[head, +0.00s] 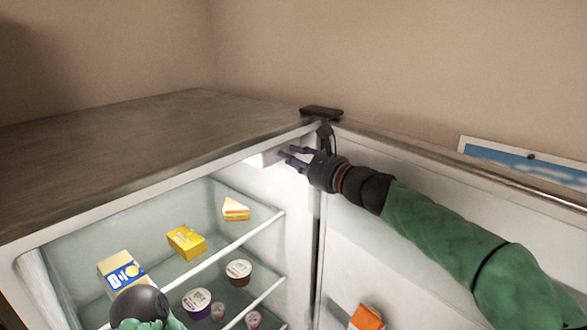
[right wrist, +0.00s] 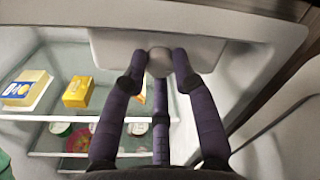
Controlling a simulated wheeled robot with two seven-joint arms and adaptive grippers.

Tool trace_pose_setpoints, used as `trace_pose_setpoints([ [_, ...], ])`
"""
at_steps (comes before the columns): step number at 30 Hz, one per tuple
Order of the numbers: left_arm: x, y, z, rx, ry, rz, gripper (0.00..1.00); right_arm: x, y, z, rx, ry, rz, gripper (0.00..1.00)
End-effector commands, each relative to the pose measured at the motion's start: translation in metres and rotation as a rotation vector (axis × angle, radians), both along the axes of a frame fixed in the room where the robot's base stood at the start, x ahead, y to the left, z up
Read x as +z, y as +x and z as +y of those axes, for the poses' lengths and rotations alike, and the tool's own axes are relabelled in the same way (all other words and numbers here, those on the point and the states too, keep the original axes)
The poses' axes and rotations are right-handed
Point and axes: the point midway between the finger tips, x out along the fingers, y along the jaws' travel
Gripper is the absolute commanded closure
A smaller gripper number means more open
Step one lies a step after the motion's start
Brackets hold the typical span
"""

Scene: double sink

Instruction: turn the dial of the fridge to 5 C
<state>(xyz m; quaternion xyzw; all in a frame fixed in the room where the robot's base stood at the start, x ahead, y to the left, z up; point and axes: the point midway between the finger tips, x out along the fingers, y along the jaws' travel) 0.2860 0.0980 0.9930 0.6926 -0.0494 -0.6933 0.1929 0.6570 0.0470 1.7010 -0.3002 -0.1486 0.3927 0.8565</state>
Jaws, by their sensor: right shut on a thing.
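The fridge (head: 140,215) stands open. A white housing (head: 265,158) sits under its ceiling, near the hinge side. In the right wrist view the housing (right wrist: 110,48) carries a round grey dial (right wrist: 160,62). My right gripper (head: 290,158) reaches into the fridge's upper right corner. In the right wrist view its purple fingers (right wrist: 160,70) are closed around the dial, on both sides and from below. No marks or numbers on the dial can be read. My left gripper does not show; only a dark rounded part of my left arm is at the bottom of the head view.
The open fridge door (head: 350,240) is at the right, below my right arm. Glass shelves hold a sandwich (head: 236,209), a yellow box (head: 187,242), a blue-and-yellow carton (head: 122,271) and several cups. An orange carton (head: 366,318) is in the door.

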Motion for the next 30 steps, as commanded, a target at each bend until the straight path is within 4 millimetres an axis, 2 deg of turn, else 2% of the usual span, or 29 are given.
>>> trace_pose_setpoints([
  [1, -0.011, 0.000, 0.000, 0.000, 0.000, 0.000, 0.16, -0.006, 0.000, 0.000, 0.000, -0.018, -0.024, 1.00],
  [6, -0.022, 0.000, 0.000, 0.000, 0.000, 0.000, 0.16, -0.004, 0.001, 0.000, -0.001, -0.067, -0.090, 1.00],
  [19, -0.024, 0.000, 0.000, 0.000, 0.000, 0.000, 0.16, -0.002, 0.001, 0.000, -0.001, -0.087, -0.115, 1.00],
  [20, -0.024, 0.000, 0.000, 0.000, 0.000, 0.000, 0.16, -0.002, 0.001, 0.000, -0.001, -0.087, -0.115, 0.69],
  [22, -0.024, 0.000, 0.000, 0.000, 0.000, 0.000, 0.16, -0.002, 0.001, 0.000, -0.001, -0.087, -0.115, 0.49],
  [30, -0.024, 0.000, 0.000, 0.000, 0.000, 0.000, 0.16, -0.001, 0.000, 0.000, 0.000, -0.086, -0.116, 0.48],
])
